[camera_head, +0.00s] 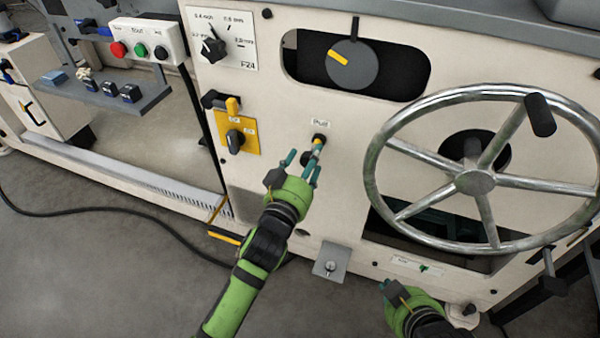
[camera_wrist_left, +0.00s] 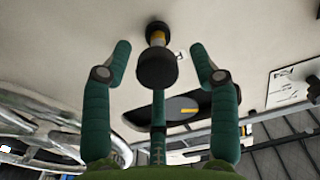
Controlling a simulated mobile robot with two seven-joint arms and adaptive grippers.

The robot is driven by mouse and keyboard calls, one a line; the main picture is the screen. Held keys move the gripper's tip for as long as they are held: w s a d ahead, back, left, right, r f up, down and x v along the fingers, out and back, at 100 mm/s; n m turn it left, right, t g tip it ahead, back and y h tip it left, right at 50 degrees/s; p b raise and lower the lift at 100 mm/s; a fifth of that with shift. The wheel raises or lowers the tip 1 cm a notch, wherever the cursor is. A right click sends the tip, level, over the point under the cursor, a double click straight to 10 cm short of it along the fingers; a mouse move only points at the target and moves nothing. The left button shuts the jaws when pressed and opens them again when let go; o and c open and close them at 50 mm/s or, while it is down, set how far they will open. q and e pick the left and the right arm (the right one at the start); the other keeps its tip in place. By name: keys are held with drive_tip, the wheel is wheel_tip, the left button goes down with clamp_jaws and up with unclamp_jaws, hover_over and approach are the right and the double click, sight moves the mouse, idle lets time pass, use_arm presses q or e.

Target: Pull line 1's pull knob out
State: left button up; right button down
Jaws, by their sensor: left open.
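The pull knob (camera_head: 308,159) is a black knob on a short stem with a yellow band, standing out from the cream panel below a "Pull" label (camera_head: 321,123). In the left wrist view the black knob (camera_wrist_left: 158,70) sits ahead of the palm, with the stem and a dark collar behind it. My left gripper (camera_head: 304,166) is open, its teal fingers on either side of the knob; in the left wrist view (camera_wrist_left: 158,75) gaps show between knob and side fingers. A third finger is below the knob there. My right gripper (camera_head: 391,288) is low at the right; its finger opening is unclear.
A large metal handwheel (camera_head: 475,182) stands out from the panel at the right. A yellow-plated switch (camera_head: 236,138) is left of the knob. A dial (camera_head: 351,64) sits in a slot above. A small metal bracket (camera_head: 331,262) projects below. A black cable lies on the floor.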

use_arm(q)
drive_tip(key=v, duration=1.1)
drive_tip(key=shift+s, duration=0.2)
drive_tip(key=shift+a, duration=0.1)
